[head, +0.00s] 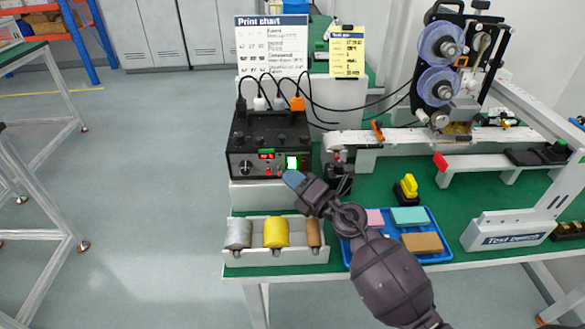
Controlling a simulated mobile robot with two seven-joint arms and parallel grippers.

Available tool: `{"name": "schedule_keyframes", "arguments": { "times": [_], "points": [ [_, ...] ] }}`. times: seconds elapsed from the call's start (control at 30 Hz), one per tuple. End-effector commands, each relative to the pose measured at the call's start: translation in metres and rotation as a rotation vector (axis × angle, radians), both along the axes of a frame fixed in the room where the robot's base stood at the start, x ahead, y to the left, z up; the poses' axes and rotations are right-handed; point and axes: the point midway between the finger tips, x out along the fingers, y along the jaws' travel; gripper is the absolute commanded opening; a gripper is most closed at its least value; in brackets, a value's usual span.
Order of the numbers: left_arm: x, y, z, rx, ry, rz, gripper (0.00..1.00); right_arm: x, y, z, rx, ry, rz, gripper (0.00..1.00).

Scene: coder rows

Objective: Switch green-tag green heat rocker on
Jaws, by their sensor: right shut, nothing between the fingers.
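A black control box (270,138) stands on a white block on the green bench, with several cables plugged into its top. A green tag (267,151) sits on its upper front edge, above a red digital display. The green heat rocker (292,162) is at the right of the front panel and looks bright green and white. My right gripper (294,179) is shut and empty, its blue tips just below the rocker in the picture. I cannot tell whether the tips touch the panel. My left gripper is not in view.
A white tray with grey, yellow and brown rolls (276,233) stands at the front edge. A blue tray (447,252) with coloured pads lies right, partly behind my right arm. A yellow-handled stamp (409,187) and a machine with purple reels (438,50) stand farther right.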

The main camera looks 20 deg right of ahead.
Motion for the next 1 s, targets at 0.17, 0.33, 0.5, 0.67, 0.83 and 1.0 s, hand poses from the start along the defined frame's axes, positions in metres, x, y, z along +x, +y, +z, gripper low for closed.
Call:
{"name": "schedule_keyframes", "arguments": {
  "times": [0.17,0.33,0.5,0.67,0.83,1.0],
  "points": [
    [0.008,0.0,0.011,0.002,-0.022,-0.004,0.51,-0.008,0.002,0.003,0.0,-0.002,-0.001,0.0],
    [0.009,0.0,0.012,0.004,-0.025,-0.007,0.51,-0.009,0.003,0.002,0.0,0.0,-0.001,0.0],
    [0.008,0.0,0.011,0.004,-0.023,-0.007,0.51,-0.009,0.003,0.002,0.0,0.0,0.0,0.0],
    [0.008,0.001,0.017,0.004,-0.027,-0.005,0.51,-0.017,0.005,0.005,0.001,-0.001,0.0,0.0],
    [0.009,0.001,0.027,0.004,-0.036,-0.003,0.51,-0.03,0.009,0.008,0.001,-0.002,0.001,0.0],
    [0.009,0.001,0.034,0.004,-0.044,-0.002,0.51,-0.043,0.012,0.01,0.001,-0.001,0.0,0.0]
  ]
}}
